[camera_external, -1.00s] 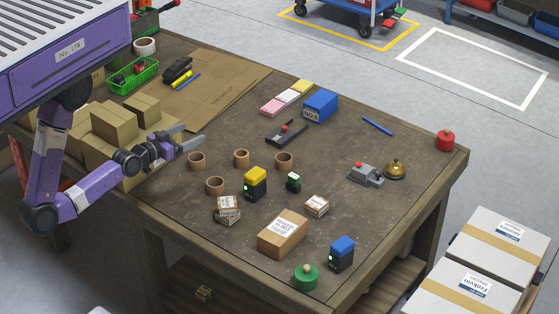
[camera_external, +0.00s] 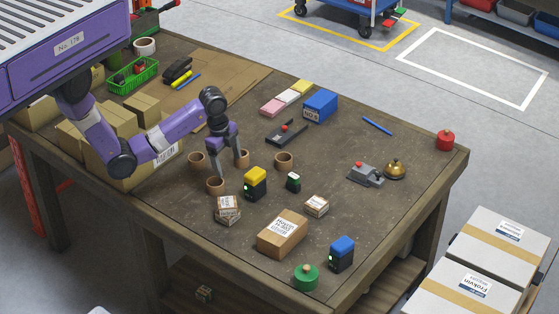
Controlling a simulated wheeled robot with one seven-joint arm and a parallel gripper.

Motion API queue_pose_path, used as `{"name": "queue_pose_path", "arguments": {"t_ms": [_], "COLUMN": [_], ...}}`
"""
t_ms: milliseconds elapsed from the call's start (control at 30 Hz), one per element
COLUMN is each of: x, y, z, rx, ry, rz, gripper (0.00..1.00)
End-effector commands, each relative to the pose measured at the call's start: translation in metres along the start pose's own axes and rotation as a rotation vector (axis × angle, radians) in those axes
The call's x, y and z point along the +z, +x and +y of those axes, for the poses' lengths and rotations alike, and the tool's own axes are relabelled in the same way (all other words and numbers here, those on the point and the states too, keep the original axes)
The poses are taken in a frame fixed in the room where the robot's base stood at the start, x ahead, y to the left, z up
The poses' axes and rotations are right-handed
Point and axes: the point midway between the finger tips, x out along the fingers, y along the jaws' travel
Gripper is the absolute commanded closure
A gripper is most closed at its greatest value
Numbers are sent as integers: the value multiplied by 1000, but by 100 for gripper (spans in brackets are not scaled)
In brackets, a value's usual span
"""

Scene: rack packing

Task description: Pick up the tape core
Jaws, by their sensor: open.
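Several brown cardboard tape cores stand on the worktable: a left one (camera_external: 197,161), a front one (camera_external: 215,187), a middle one (camera_external: 242,161) partly behind my gripper, and a right one (camera_external: 284,161). Which one is meant cannot be told. My gripper (camera_external: 228,170) points down among the left, front and middle cores. Its jaws are apart and hold nothing. One finger overlaps the front core's far rim in the picture and the other overlaps the middle core. Whether either finger touches a core cannot be told.
Close by stand a yellow-topped black device (camera_external: 255,184), small stacked boxes (camera_external: 227,209) and a small green-topped item (camera_external: 293,182). A larger carton (camera_external: 282,234) is nearer the front edge. Cartons (camera_external: 120,118) crowd the left end.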

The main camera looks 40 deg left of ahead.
Motion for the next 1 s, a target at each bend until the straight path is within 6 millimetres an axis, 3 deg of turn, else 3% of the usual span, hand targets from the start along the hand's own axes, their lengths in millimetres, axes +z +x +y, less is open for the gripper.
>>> {"name": "queue_pose_path", "arguments": {"t_ms": [100, 200, 567, 800, 1000], "x": [14, 19, 23, 29, 29], "y": [1, 1, 33, 66, 76], "z": [25, 34, 39, 47, 48], "rx": [106, 143, 141, 141, 138], "ry": [78, 120, 128, 128, 128], "rz": [-51, -66, -64, -64, -63], "gripper": [20, 20, 20, 20, 20]}}
